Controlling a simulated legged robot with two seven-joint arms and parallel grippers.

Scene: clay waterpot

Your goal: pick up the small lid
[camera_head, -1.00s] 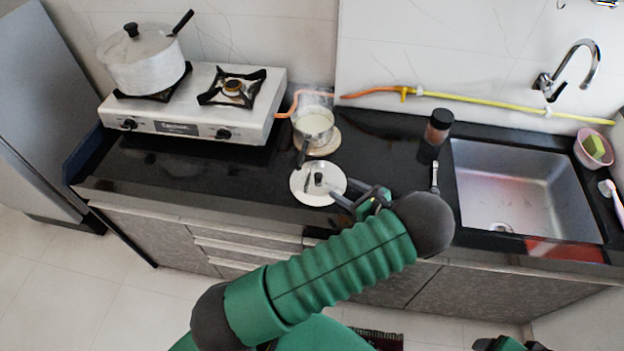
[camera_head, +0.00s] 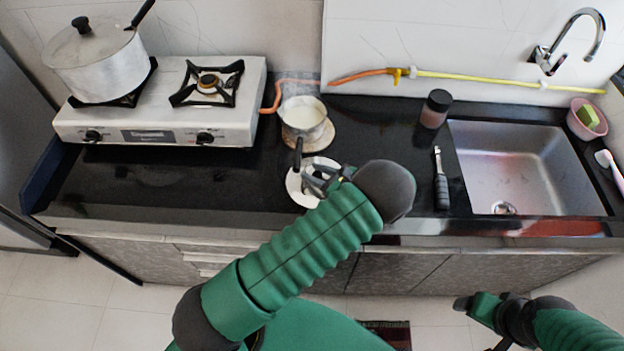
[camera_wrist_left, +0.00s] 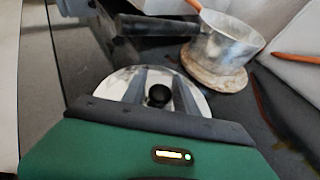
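The small lid (camera_head: 296,190) is a round pale disc lying flat on the black counter, just in front of the small pot. My left gripper (camera_head: 313,177) is over it and hides part of it. In the left wrist view the lid (camera_wrist_left: 203,99) shows its black knob (camera_wrist_left: 158,95) between the two spread fingers of my left gripper (camera_wrist_left: 160,87). The fingers are open, one on each side of the knob; I cannot tell whether they touch it. My right gripper (camera_head: 482,312) is low at the right, away from the counter; its opening is unclear.
The small pot (camera_head: 303,118) of white liquid stands on a round board behind the lid, its dark handle (camera_head: 298,153) reaching toward the lid. A stove (camera_head: 160,130) with a large pot (camera_head: 100,65) is at left. A jar (camera_head: 436,108), a dark-handled tool (camera_head: 441,185) and a sink (camera_head: 520,165) are at right.

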